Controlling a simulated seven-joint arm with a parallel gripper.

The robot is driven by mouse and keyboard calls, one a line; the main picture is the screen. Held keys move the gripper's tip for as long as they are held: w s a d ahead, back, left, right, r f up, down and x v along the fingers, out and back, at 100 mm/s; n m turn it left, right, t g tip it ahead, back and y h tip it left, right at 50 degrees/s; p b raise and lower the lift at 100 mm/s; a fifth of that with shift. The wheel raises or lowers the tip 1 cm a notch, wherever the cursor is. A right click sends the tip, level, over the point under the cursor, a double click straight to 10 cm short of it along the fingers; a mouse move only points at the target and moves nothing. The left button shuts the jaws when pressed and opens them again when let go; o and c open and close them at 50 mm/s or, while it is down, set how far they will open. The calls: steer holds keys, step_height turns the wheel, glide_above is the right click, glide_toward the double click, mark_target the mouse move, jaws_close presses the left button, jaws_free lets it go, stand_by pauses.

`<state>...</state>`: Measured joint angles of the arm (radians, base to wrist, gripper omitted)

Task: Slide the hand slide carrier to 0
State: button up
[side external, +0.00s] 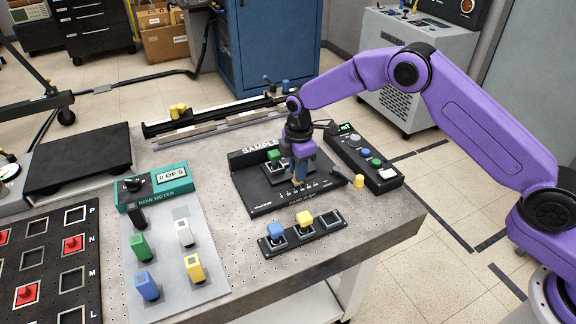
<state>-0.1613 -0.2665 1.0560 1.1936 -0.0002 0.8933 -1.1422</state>
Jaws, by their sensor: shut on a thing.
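My gripper (300,178) points down over the black board marked SAMPLE (242,194), at the row of small white scale marks on its front half. It is shut on the hand slide carrier, which the fingers mostly hide. The scale numbers are too small to read, so I cannot tell which mark the carrier is at. A green block (274,156) sits in a socket on the same board, behind and left of my gripper.
A three-socket strip (318,237) holding blue and yellow blocks lies in front. A long rail (215,118) lies behind. Colored blocks stand on a grey plate (168,236) at left.

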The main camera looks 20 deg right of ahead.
steer(key=shift+w+a+r, duration=0.1)
steer(key=shift+a, duration=2.85)
steer(key=o, duration=0.8)
step_height(320, 180, up, 7)
stand_by(0.8)
